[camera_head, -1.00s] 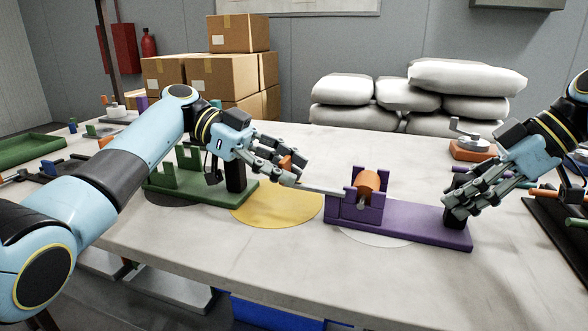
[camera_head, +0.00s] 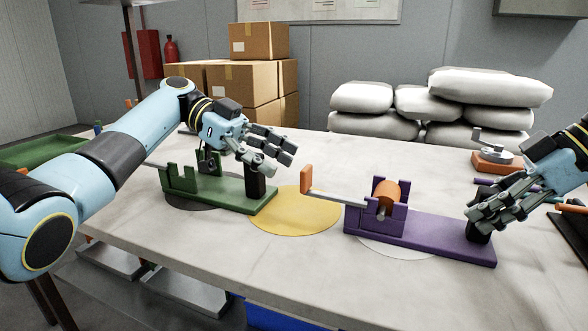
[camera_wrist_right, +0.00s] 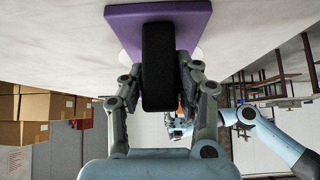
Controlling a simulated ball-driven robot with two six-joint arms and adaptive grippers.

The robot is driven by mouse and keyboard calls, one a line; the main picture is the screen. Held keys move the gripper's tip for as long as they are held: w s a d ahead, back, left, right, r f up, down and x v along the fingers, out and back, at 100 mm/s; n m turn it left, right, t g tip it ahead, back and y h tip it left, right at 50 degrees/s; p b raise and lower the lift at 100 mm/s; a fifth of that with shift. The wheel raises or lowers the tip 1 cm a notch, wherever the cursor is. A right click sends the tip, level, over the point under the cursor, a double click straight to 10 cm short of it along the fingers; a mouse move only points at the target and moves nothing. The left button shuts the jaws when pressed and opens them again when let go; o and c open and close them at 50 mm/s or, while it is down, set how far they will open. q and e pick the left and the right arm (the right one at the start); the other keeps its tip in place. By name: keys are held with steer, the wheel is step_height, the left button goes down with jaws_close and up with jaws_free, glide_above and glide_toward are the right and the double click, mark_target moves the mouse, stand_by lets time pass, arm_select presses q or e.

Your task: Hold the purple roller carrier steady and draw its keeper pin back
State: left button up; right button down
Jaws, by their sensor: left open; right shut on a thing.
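The purple roller carrier (camera_head: 430,236) stands on the table with an orange roller (camera_head: 386,193) in its uprights. Its keeper pin (camera_head: 337,198), a grey bar with an orange end block (camera_head: 306,180), sticks out to the left of the uprights. My right gripper (camera_head: 480,214) is shut on the carrier's black post (camera_head: 479,231). In the right wrist view the black post (camera_wrist_right: 158,65) stands between the fingers, above the purple base (camera_wrist_right: 122,22). My left gripper (camera_head: 276,151) is open and empty, up and left of the orange block, apart from it.
A green carrier (camera_head: 222,190) with a black post stands left of a yellow disc (camera_head: 296,212), below my left gripper. An orange-based device (camera_head: 495,160) lies at the back right. Cardboard boxes (camera_head: 240,85) and white sacks (camera_head: 440,105) are behind the table.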

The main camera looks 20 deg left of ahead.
arm_select(q)
steer(key=shift+a+r, duration=0.25)
steer(key=shift+a, duration=0.35)
arm_select(e)
steer(key=c, duration=0.9)
jaws_free()
steer(key=shift+o, duration=0.4)
steer(key=o, duration=0.4)
arm_select(q)
steer(key=shift+r, duration=0.1)
arm_select(e)
steer(key=shift+r, duration=0.1)
arm_select(q)
step_height(320, 180, up, 8)
steer(key=p, duration=0.6)
arm_select(e)
steer(key=shift+r, duration=3.45)
